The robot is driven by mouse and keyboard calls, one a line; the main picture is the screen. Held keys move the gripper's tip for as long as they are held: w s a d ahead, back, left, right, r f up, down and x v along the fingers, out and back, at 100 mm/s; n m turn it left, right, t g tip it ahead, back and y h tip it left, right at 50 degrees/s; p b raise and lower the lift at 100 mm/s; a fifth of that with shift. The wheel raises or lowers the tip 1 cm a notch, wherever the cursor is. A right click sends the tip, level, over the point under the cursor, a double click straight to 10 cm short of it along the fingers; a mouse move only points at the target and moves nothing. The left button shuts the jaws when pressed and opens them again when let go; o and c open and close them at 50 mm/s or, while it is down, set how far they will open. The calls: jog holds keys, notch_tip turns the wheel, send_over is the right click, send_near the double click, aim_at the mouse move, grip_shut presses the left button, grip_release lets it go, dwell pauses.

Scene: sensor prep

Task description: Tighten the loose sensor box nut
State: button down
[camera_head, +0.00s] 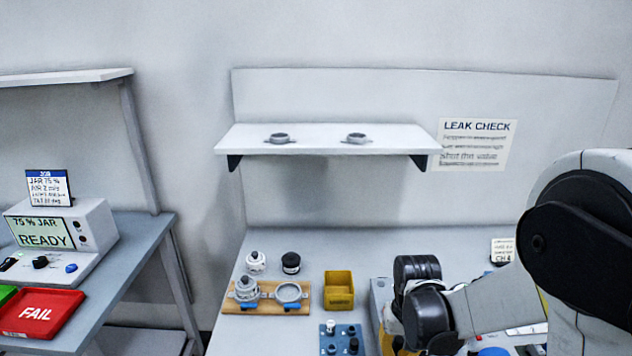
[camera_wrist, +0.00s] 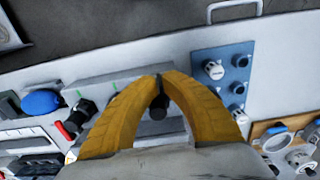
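A grey box (camera_wrist: 95,82), apparently the sensor box, lies under my gripper in the wrist view. A small part of the grey box (camera_head: 379,289) shows in the head view; my arm hides the rest. A black round fitting (camera_wrist: 158,108) shows in the gap between my yellow fingers; I cannot tell whether it is the loose nut. My gripper (camera_wrist: 161,78) has its fingertips almost together over the box. Whether anything thin is pinched between the tips is unclear. In the head view the fingers are mostly hidden behind my arm.
A blue plate with fittings (camera_wrist: 223,62) and a wooden board with ring parts (camera_wrist: 262,129) lie beside the box. A yellow bin (camera_head: 339,302) stands behind the blue plate. Black and red connectors (camera_wrist: 80,115) and a blue part (camera_wrist: 42,102) crowd the other side. A shelf (camera_head: 330,145) hangs above.

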jog(key=shift+s+a, duration=0.15)
jog(key=shift+r, duration=0.15)
notch_tip(320, 180, up, 6)
jog(key=p, duration=0.4)
jog(key=shift+s, duration=0.1)
